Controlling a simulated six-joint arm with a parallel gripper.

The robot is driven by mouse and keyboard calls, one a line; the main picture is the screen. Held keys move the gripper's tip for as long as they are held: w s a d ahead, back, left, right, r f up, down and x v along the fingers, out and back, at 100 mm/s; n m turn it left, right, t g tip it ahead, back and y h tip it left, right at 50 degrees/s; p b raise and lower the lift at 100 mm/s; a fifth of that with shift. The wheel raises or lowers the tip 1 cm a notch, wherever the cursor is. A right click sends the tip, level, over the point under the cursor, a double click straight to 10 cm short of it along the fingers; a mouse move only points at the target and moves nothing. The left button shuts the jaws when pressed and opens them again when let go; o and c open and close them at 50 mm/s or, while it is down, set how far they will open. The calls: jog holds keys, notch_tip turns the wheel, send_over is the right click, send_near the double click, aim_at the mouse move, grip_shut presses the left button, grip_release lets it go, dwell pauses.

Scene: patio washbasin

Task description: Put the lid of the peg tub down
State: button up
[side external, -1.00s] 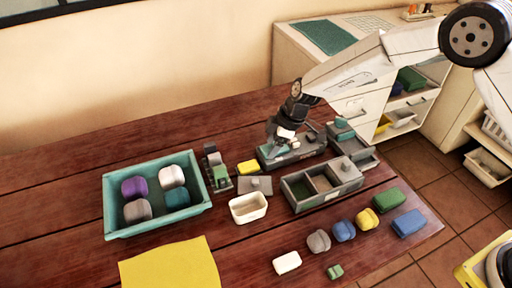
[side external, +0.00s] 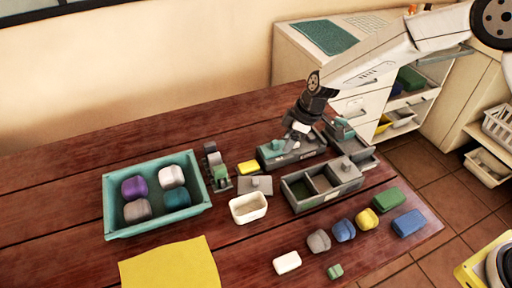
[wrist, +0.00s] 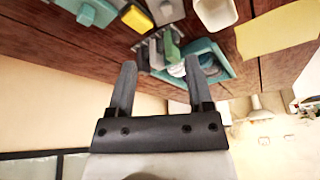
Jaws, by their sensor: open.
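A grey lid (side external: 262,187) with a small knob lies flat on the wooden table, just behind an open white tub (side external: 248,209). The lid (wrist: 165,12) and the white tub (wrist: 215,14) also show at the top of the wrist view. No label shows which container is the peg tub; the white tub is the open one nearest the lid. My gripper (side external: 289,146) is above the long grey and teal box (side external: 272,157), behind and right of the lid. In the wrist view my gripper (wrist: 160,72) has its fingers wide apart with nothing held between them.
A teal tray (side external: 108,211) with several rolled cloths stands left. A grey rack (side external: 217,173) and a yellow block (side external: 248,167) are near the lid. A grey compartment box (side external: 312,203) stands right of the tub. Several small coloured items and a yellow cloth (side external: 170,266) lie in front.

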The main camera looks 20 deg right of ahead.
jog(key=s+d+r+m+h, duration=0.1)
jog(key=s+d+r+m, duration=0.2)
jog(key=s+d+m, duration=0.2)
jog(key=s+d+r+m+h, duration=0.2)
jog(key=s+d+m, duration=0.4)
jog(key=s+d, duration=0.6)
jog(key=s+r, duration=0.1)
jog(key=s, duration=0.4)
jog(key=shift+s+d+r+m+t, duration=0.2)
jog(key=shift+d+r+m+t, duration=0.1)
jog(key=shift+r, duration=0.05)
